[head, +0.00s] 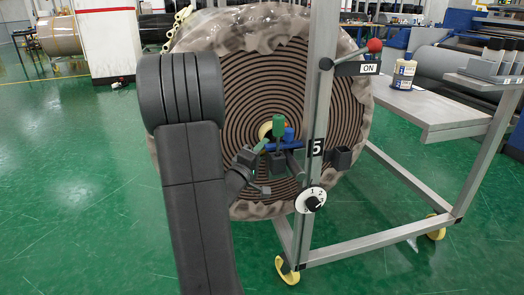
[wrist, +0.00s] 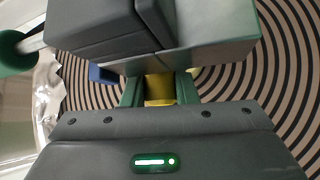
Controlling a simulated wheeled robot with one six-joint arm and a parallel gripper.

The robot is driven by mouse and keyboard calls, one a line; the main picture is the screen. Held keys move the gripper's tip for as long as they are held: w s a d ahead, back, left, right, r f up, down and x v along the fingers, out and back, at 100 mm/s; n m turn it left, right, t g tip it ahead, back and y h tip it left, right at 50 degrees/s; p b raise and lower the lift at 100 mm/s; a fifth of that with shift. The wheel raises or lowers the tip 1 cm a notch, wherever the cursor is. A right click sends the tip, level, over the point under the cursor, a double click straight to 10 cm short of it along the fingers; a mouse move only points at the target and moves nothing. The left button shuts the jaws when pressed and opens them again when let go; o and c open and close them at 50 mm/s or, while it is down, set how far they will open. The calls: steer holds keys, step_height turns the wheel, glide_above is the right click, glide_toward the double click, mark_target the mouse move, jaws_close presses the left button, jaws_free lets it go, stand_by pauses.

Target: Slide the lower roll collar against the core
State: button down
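The large wrapped roll (head: 340,110) stands upright, its dark and tan spiral end facing me. A pale yellow core end (head: 265,130) shows at its middle. A green knob (head: 278,127) and a blue part (head: 289,135) sit just right of it. I cannot tell which part is the lower collar. My gripper (head: 265,150) is at the middle of the roll, just below the core. In the wrist view its green fingers (wrist: 160,90) stand apart, with a yellow part (wrist: 158,88) showing between them. I cannot tell whether they touch it. A dark grey block (wrist: 100,35) hides what is above.
A side shelf (head: 450,110) holds a can (head: 403,75). The green floor at left is clear.

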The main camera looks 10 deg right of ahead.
steer(key=shift+w+r+p, duration=0.15)
steer(key=shift+w+p, duration=0.3)
steer(key=shift+w+a+p, duration=0.1)
steer(key=shift+w+p, duration=1.05)
steer(key=shift+w, duration=0.9)
steer(key=c, duration=1.5)
jaws_free()
steer(key=shift+w, duration=0.1)
steer(key=shift+o, duration=0.3)
steer(key=shift+w, duration=0.1)
steer(key=shift+a, duration=0.1)
steer(key=p+v, duration=0.2)
steer(key=v, duration=1.2)
steer(key=shift+d, duration=0.2)
